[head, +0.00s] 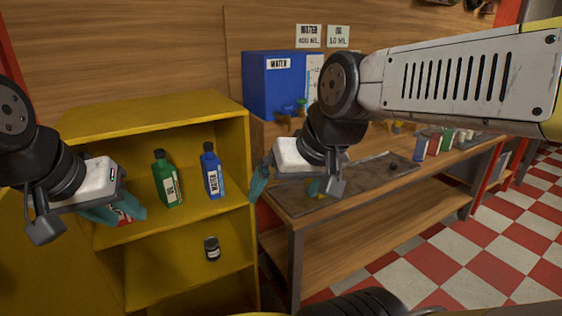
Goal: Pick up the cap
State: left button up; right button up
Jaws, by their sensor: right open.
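No part stands out clearly as a loose cap. A small dark round piece (392,167) lies on the grey tray and could be one, but it is too small to tell. My right gripper (291,185) is open, with its teal fingers spread in front of the left end of the tray.
The yellow cabinet (150,115) holds a green oil bottle (166,180), a blue water bottle (211,172) and, lower, a small dark jar (212,249). A blue water tank (268,85) stands on the wooden workbench beside the grey tray (290,204). Several containers stand farther right.

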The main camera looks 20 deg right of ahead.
aim_at(392, 166)
jog(key=z, duration=1.5)
jog(key=u, duration=0.55)
jog(key=i+l, duration=0.25)
jog(key=i, duration=0.15)
jog(key=i+l+u, duration=0.1)
jog(key=i+l, duration=0.15)
jog(key=i, duration=0.15)
